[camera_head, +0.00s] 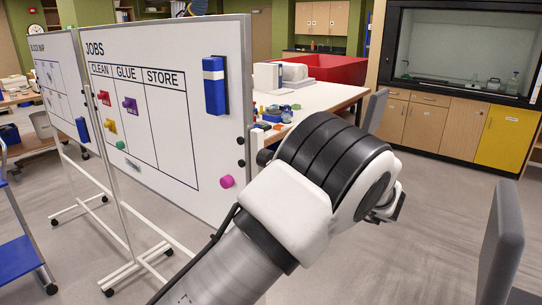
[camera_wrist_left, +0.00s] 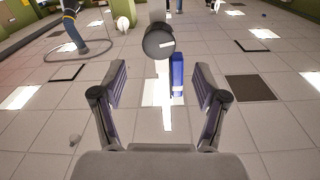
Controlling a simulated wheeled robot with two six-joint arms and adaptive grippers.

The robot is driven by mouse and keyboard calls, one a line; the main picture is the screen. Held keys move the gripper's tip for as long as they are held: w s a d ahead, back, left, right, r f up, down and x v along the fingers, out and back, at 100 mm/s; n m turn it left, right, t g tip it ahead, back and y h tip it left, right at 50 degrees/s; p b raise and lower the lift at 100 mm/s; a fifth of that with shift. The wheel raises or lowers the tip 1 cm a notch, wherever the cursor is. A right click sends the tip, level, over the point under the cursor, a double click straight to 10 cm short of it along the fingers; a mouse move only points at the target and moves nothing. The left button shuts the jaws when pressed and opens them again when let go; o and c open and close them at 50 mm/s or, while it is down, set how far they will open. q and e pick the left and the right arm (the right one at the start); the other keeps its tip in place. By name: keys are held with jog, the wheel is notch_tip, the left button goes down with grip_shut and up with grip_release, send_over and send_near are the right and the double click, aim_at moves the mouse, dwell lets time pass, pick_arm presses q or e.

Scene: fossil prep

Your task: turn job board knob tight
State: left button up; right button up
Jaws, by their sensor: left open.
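The job board (camera_head: 178,150) is a white board headed JOBS on a wheeled white stand. A dark knob (camera_head: 263,157) shows at its right edge, partly covered by my left arm. In the left wrist view, the round dark knob (camera_wrist_left: 158,42) faces me, just beyond and roughly centred between the fingertips. The board appears there edge-on as a white strip. My left gripper (camera_wrist_left: 158,80) is open and empty, its two fingers apart and not touching the knob. My right gripper is not in view.
A blue eraser (camera_head: 214,85) sits on the board near the knob, also in the wrist view (camera_wrist_left: 177,75). Colored magnets, including a magenta one (camera_head: 227,182), are on the board. A white table (camera_head: 325,97) stands behind. A grey chair (camera_head: 500,240) is at right; open floor lies between.

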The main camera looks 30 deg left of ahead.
pick_arm(q)
jog(key=shift+g, duration=0.4)
jog(key=a+b, duration=0.1)
jog(key=a, duration=0.1)
jog(key=a+b, duration=0.1)
jog(key=a, duration=0.2)
jog(key=w+a+b, duration=0.1)
jog(key=a, duration=0.1)
jog(key=shift+a+f, duration=0.1)
jog(key=shift+a, duration=0.2)
jog(key=shift+s+a, duration=0.1)
jog(key=shift+s, duration=0.05)
jog(key=c, duration=1.2)
